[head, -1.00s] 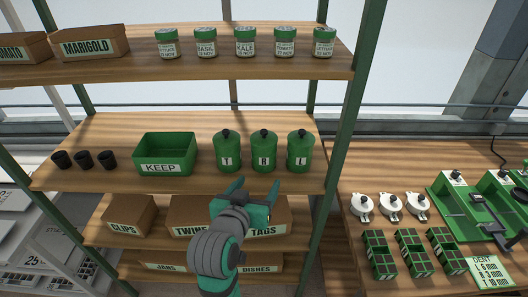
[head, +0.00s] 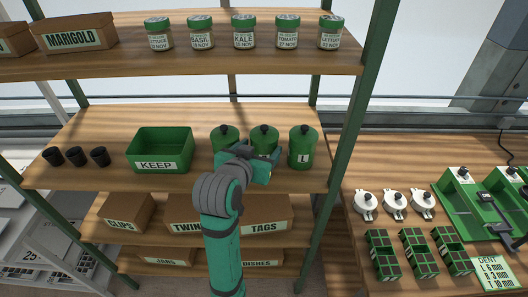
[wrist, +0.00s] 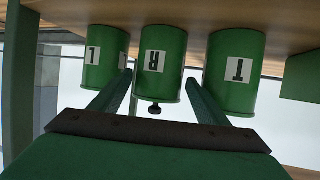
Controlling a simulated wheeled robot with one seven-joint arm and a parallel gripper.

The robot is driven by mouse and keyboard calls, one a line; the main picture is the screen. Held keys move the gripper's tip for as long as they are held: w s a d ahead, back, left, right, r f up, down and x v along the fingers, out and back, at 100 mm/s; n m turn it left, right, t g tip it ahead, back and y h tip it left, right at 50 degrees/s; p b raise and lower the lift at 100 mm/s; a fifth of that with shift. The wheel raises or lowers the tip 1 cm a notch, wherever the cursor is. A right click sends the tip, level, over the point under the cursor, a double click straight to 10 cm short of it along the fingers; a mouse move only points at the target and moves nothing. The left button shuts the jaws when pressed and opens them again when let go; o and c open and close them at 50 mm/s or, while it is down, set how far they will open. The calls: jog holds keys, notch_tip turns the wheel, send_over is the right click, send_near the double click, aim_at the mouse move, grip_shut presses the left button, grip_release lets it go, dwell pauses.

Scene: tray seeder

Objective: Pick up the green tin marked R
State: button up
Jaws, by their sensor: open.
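The green tin marked R (wrist: 160,85) stands on the middle shelf, between two like tins; its lid knob shows below it in the inverted wrist view. In the head view its black-knobbed top (head: 264,134) shows above my gripper, which hides its label. My gripper (head: 252,155) is open in front of it. In the wrist view, my gripper's (wrist: 160,80) two fingers point toward the R tin, one toward each side; whether they reach around it I cannot tell. The tin marked L (head: 303,150) is to the right, the tin marked T (head: 224,135) to the left.
A green KEEP bin (head: 160,168) and several black pots (head: 76,156) stand farther left on the same shelf. Jars (head: 244,36) line the shelf above. A green shelf post (head: 350,140) is right of the L tin. Neighbouring tins leave narrow gaps.

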jog(key=shift+f+x, duration=0.15)
jog(key=shift+x, duration=0.95)
jog(key=shift+f+x, duration=0.2)
jog(key=shift+x, duration=0.9)
jog(key=shift+s, duration=0.1)
jog(key=c, duration=1)
